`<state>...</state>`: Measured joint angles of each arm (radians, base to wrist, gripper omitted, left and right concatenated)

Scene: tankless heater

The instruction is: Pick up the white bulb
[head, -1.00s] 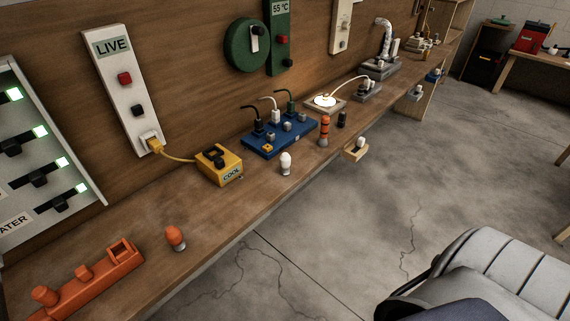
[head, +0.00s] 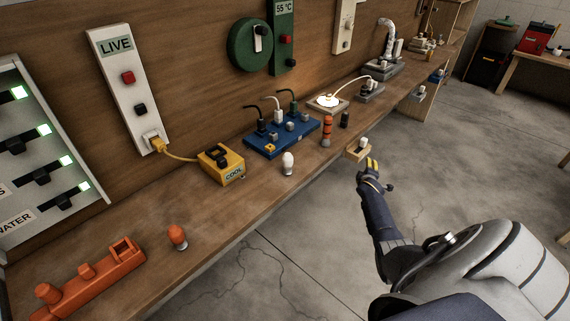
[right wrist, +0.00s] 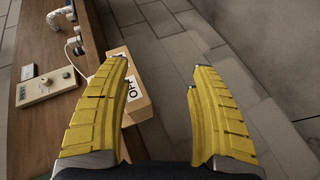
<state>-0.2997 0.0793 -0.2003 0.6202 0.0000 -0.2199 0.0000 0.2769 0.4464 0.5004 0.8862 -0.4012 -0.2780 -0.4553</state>
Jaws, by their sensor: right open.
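The white bulb (head: 288,163) stands upright on the wooden bench near its front edge, right of the yellow COOL box. My right gripper (head: 371,168) is off the bench's front edge, to the right of the bulb and apart from it. In the right wrist view my right gripper (right wrist: 157,75) is open, its two yellow fingers spread with nothing between them. The bulb cannot be made out in the right wrist view. My left gripper is not seen.
A wooden block (head: 357,153) juts from the bench edge beside my right gripper; a block marked OFF (right wrist: 130,88) shows by the left finger. An orange bulb (head: 177,237), the yellow box (head: 221,165), a blue socket strip (head: 281,137) and an orange-banded cylinder (head: 326,131) stand around the white bulb.

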